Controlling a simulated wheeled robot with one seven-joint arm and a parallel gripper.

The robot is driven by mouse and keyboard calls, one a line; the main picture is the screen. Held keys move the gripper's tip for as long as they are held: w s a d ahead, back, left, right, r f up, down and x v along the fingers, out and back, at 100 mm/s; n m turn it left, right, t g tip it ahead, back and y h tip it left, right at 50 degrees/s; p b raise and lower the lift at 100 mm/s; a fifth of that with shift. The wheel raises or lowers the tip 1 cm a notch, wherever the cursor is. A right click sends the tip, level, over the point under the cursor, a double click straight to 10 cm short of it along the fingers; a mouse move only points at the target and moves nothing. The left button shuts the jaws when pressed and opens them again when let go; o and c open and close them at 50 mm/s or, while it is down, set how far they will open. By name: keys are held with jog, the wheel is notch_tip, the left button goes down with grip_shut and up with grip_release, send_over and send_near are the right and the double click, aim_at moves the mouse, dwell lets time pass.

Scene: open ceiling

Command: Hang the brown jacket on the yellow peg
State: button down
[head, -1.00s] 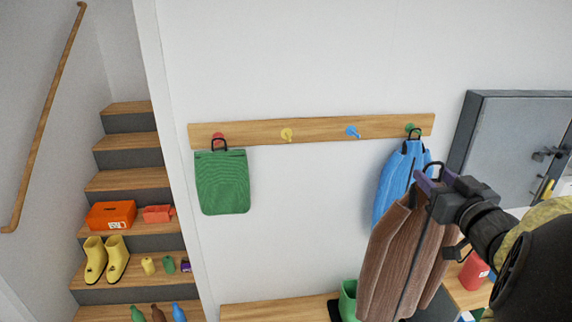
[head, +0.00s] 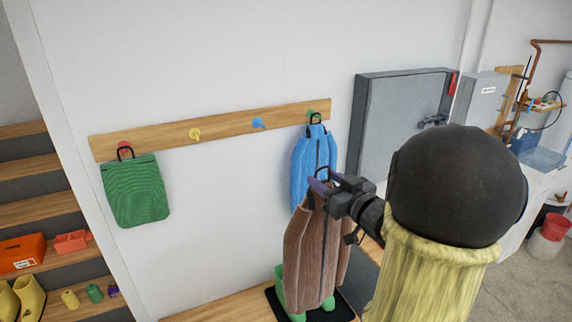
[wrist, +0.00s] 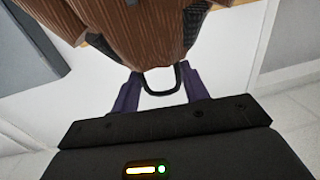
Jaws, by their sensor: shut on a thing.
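The brown jacket (head: 318,245) hangs from my gripper (head: 320,182), which is shut on the black loop at its collar. In the wrist view the loop sits between the purple fingers of my gripper (wrist: 161,90), and the brown ribbed jacket (wrist: 165,35) fills the top. The yellow peg (head: 195,134) is on the wooden rail (head: 225,125) on the wall, bare, up and to the left of my gripper. The jacket hangs in front of the wall, apart from the rail, and covers the lower part of a blue jacket.
On the rail, a green bag (head: 136,192) hangs on the red peg (head: 124,148), and a blue jacket (head: 314,152) on the green peg. The blue peg (head: 258,124) is bare. Green boots (head: 279,285) stand below.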

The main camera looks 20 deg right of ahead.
jog(key=w+a+f+n+y, duration=0.1)
jog(key=w+a+f, duration=0.1)
jog(key=f, duration=0.6)
jog(key=w+a+f+y, duration=0.1)
jog(key=w+a+f, duration=0.2)
jog(key=f, duration=0.5)
jog(key=w+a+f+n, duration=0.1)
jog(key=w+a+f, duration=0.1)
jog(key=f, duration=0.7)
jog(key=s+a+f+m+h+b, duration=0.1)
jog(key=s+a+f+b, duration=0.1)
jog(key=f, duration=0.8)
jog(key=s+a+f+m+h+b, duration=0.1)
jog(key=a+f+b, duration=0.3)
jog(key=f, duration=0.6)
jog(key=s+a+f+m+h+b, duration=0.1)
jog(key=s+a+f+h+b, duration=0.1)
jog(key=f, duration=0.8)
jog(key=s+a+b, duration=0.1)
jog(key=a+b, duration=0.1)
jog(key=a, duration=0.1)
jog(key=shift+s+f+m+h, duration=0.2)
jog(key=shift+s+m+h, duration=0.15)
jog(key=shift+m+h, duration=0.05)
